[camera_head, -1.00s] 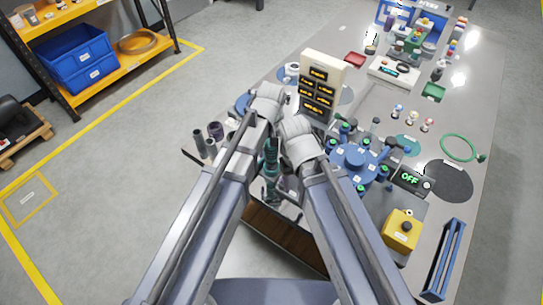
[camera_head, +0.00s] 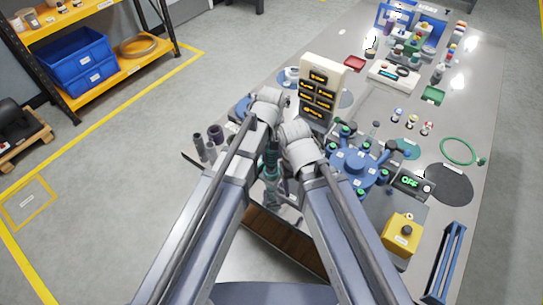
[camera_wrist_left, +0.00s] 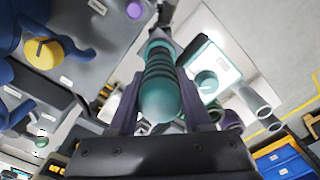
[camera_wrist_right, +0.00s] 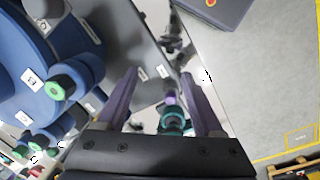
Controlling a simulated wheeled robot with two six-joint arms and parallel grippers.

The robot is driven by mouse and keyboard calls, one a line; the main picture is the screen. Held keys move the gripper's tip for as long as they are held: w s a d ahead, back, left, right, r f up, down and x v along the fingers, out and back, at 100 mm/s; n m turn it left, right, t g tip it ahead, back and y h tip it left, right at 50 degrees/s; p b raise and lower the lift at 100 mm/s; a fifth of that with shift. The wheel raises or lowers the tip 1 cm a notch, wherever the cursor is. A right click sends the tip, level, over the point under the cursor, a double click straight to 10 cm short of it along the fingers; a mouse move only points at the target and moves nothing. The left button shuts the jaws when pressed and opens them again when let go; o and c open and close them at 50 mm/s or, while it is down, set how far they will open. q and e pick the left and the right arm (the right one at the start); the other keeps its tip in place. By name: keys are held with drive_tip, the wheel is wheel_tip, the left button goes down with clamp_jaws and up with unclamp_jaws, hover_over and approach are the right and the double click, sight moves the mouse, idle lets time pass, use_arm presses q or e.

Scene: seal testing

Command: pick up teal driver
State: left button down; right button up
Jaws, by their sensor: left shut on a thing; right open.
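The teal driver (camera_wrist_left: 160,92) has a ribbed teal handle with a rounded end. It fills the middle of the left wrist view, between the fingers of my left gripper (camera_wrist_left: 160,105), which is shut on it. In the head view the teal driver (camera_head: 270,160) shows partly between my two arms. My right gripper (camera_wrist_right: 158,76) is open, its fingers spread. A teal ribbed part with a purple piece (camera_wrist_right: 171,115) shows between or beyond those fingers; I cannot tell how far off it is. Most of both grippers is hidden by my arms in the head view.
A blue round fixture (camera_head: 355,163) with green-topped posts stands close to the right of my right arm. A cream panel with dark labels (camera_head: 320,88) stands behind my wrists. Dark cups (camera_head: 215,132) stand at the table's left edge. A yellow box (camera_head: 402,232) sits at the right front.

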use_arm(q)
drive_tip(key=shift+r, duration=0.1)
wheel_tip(320, 180, up, 10)
drive_tip(key=p, duration=1)
